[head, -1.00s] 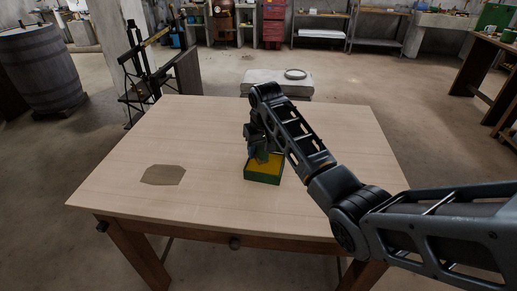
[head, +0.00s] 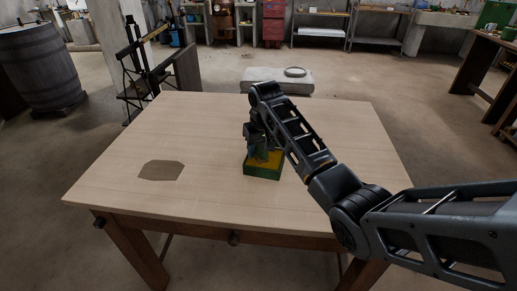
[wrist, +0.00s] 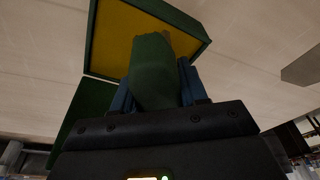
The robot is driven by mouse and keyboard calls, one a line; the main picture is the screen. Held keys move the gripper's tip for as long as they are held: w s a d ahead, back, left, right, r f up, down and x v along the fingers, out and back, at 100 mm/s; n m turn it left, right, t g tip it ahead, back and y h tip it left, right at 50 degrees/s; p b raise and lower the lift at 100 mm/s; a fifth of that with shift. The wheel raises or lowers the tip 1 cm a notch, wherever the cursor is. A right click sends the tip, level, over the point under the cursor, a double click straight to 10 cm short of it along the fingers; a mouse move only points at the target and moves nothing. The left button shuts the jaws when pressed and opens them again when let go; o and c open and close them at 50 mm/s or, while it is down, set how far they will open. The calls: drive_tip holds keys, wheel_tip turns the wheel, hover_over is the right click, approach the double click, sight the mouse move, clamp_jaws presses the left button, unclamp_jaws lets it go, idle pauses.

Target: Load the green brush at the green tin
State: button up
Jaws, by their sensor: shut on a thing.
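The green tin (head: 263,174) stands on the table, open at the top, with a yellow inside. It also shows in the wrist view (wrist: 200,24), where its yellow floor and green rim fill the upper middle. My gripper (head: 257,151) is over the tin, partly hidden by my own arm in the head view. In the wrist view its blue fingers (wrist: 156,88) are shut on the green brush (wrist: 152,66). The brush points towards the tin's yellow inside. I cannot tell whether its tip touches the yellow.
A flat brown many-sided patch (head: 161,171) lies on the left of the wooden table (head: 215,125). The tabletop around the tin is mostly clear. A pale block with a ring (head: 277,80) stands beyond the table's far edge. A dark green shape (wrist: 82,118) shows at lower left in the wrist view.

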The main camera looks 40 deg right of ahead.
drive_tip(key=shift+f, duration=0.45)
idle(0.4)
drive_tip(key=shift+s+a+f+p, duration=0.1)
drive_tip(key=shift+s+f+p, duration=0.05)
drive_tip(key=shift+f+p, duration=0.25)
idle(2.8)
drive_tip(key=shift+r, duration=0.1)
drive_tip(key=p+v, duration=0.2)
drive_tip(key=w+p+v, duration=0.1)
drive_tip(key=p+v, duration=0.2)
drive_tip(key=shift+w+d+r, duration=0.15)
drive_tip(key=shift+d, duration=0.1)
drive_tip(key=shift+w+v, duration=0.25)
drive_tip(key=shift+v, duration=0.85)
drive_tip(key=shift+d, duration=0.15)
drive_tip(key=shift+s, duration=0.1)
